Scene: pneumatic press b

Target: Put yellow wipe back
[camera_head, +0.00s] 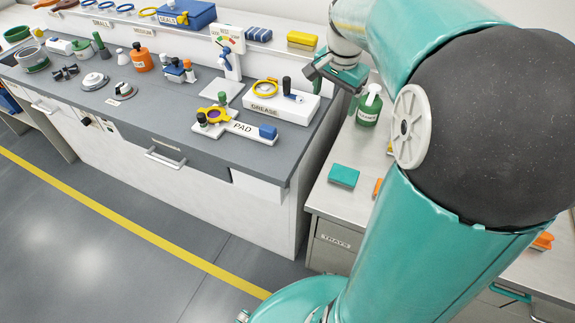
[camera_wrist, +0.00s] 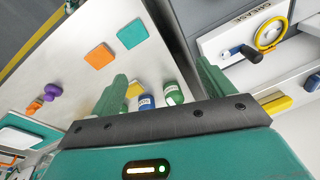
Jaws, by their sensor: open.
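A yellow block (camera_head: 302,40) lies on the raised shelf at the back of the grey bench; it also shows beside my right finger in the wrist view (camera_wrist: 275,103). Another yellow piece (camera_wrist: 134,90), partly hidden behind my left finger, is on the pale side bench; a sliver shows beside my arm in the head view (camera_head: 390,148). I cannot tell which is the yellow wipe. A teal square (camera_head: 343,176) and an orange square (camera_wrist: 99,57) lie on that side bench. My gripper (camera_wrist: 163,85) is open and empty above the benches.
A green bottle (camera_head: 369,106) stands on the side bench close to my gripper, with a blue-labelled bottle (camera_wrist: 146,102) beside it. The GREASE tray (camera_head: 280,105) and PAD board (camera_head: 235,128) are on the grey bench. My arm hides much of the side bench.

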